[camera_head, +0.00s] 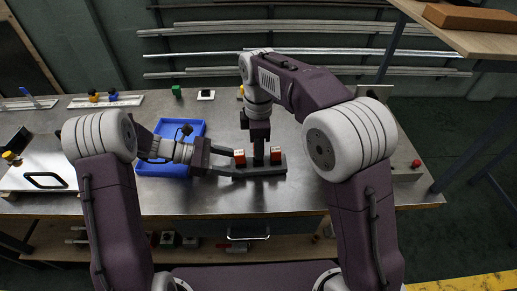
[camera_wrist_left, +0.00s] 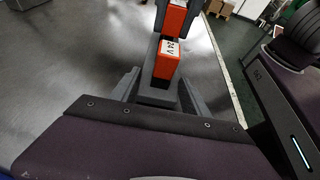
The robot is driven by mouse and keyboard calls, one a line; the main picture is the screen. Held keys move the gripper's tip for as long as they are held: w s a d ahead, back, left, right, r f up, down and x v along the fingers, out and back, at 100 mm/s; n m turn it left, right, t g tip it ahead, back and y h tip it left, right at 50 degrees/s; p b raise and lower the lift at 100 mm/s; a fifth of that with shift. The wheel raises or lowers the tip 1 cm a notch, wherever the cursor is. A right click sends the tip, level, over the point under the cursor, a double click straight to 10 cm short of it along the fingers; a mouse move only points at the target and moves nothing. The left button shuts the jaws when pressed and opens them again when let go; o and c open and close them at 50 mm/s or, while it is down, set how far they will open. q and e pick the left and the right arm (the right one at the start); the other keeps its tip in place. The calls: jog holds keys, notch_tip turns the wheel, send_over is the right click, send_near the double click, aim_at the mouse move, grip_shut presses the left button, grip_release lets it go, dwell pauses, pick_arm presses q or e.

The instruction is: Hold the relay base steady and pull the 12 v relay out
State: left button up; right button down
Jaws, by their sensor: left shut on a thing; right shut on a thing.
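The dark grey relay base (camera_head: 262,171) lies on the steel table. A red relay with a pale top (camera_head: 239,157) stands at its left end and another red relay (camera_head: 276,155) at its right. My left gripper (camera_head: 225,166) is shut on the base's left end; in the left wrist view its fingers flank the base (camera_wrist_left: 154,88). There the near orange-red relay (camera_wrist_left: 167,60) reads "24 V". My right gripper (camera_head: 258,160) points down at the middle of the base, shut on a relay (camera_wrist_left: 177,18) whose label I cannot read. The arm hides much of it in the head view.
A blue tray (camera_head: 165,168) stands left of the base, partly behind my left arm. A green block (camera_head: 177,91) and a small white-based part (camera_head: 206,95) sit at the back. A small red part (camera_head: 416,164) lies near the right edge. Bare table surrounds the base in front.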

jog(key=shift+r, duration=2.3)
pick_arm(q)
jog(key=o, duration=1.7)
jog(key=shift+c, duration=0.2)
jog(key=v, duration=1.2)
jog(key=shift+a, duration=0.1)
jog(key=shift+f, duration=0.1)
